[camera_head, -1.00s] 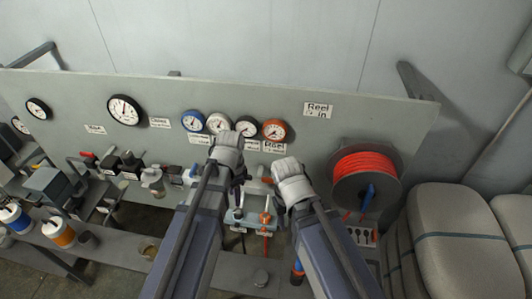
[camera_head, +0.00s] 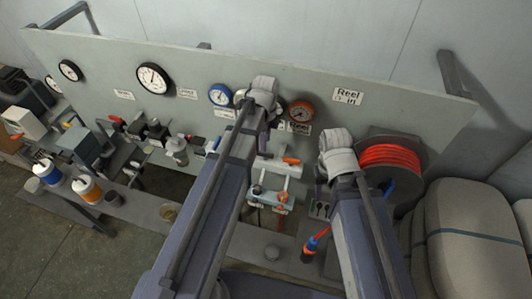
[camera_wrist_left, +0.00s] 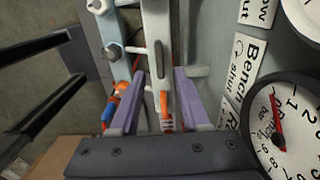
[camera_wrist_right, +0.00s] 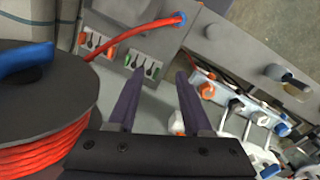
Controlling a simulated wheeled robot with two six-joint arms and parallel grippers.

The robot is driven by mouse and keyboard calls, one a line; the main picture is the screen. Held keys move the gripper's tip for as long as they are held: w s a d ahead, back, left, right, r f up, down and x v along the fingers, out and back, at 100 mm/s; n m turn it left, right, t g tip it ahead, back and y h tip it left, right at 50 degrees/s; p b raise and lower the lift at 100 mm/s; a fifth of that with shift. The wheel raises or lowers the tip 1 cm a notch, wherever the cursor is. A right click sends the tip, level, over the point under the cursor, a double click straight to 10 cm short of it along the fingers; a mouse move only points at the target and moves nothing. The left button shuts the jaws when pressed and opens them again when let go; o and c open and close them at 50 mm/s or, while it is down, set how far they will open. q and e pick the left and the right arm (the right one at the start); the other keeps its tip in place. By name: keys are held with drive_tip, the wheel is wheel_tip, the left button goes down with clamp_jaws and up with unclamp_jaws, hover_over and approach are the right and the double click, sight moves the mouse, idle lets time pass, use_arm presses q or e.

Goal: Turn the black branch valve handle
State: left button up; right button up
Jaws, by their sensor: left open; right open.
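A slim dark handle (camera_wrist_left: 162,75), which I take for the black branch valve handle, lies along a white pipe (camera_wrist_left: 158,30) in the left wrist view. My left gripper (camera_wrist_left: 160,73) is open and empty, its fingers on either side of this handle in the picture; I cannot tell whether they touch it. In the head view my left arm hides the handle. An orange handle (camera_wrist_left: 166,122) shows lower between the fingers. My right gripper (camera_wrist_right: 160,75) is open and empty, pointed toward the bench between the hose reel (camera_wrist_right: 50,115) and the valve manifold.
The valve manifold (camera_head: 268,198) sits on the bench below. Grey sacks (camera_head: 465,235) crowd the right. Open floor (camera_head: 60,240) lies at lower left.

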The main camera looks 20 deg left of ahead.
sight(265, 155)
use_arm(q)
wheel_tip(265, 155, down, 6)
drive_tip(key=b, duration=0.5)
drive_tip(key=shift+r, duration=0.1)
drive_tip(key=shift+c, duration=0.3)
clamp_jaws()
